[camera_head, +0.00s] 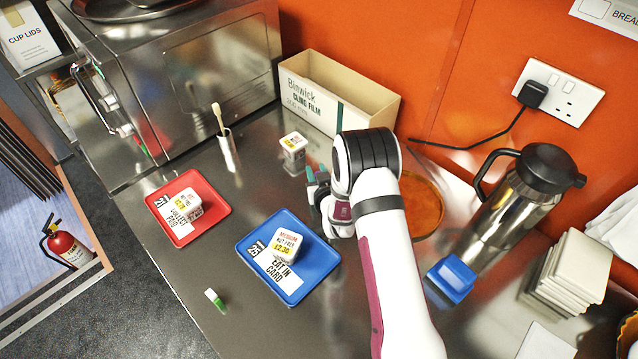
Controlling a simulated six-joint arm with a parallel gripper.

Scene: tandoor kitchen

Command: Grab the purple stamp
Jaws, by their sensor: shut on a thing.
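I can make out no purple stamp anywhere in view. A small white piece with a green end (215,299) lies on the counter at the front left, apart from the gripper.
A blue tray (330,262) and a red tray (160,229) each hold a labelled tub and card. A white tub (293,147) stands behind my gripper, before a cling film box (325,112). A steel flask (508,212), a blue block (452,276) and a round orange-brown dish (428,190) are right.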

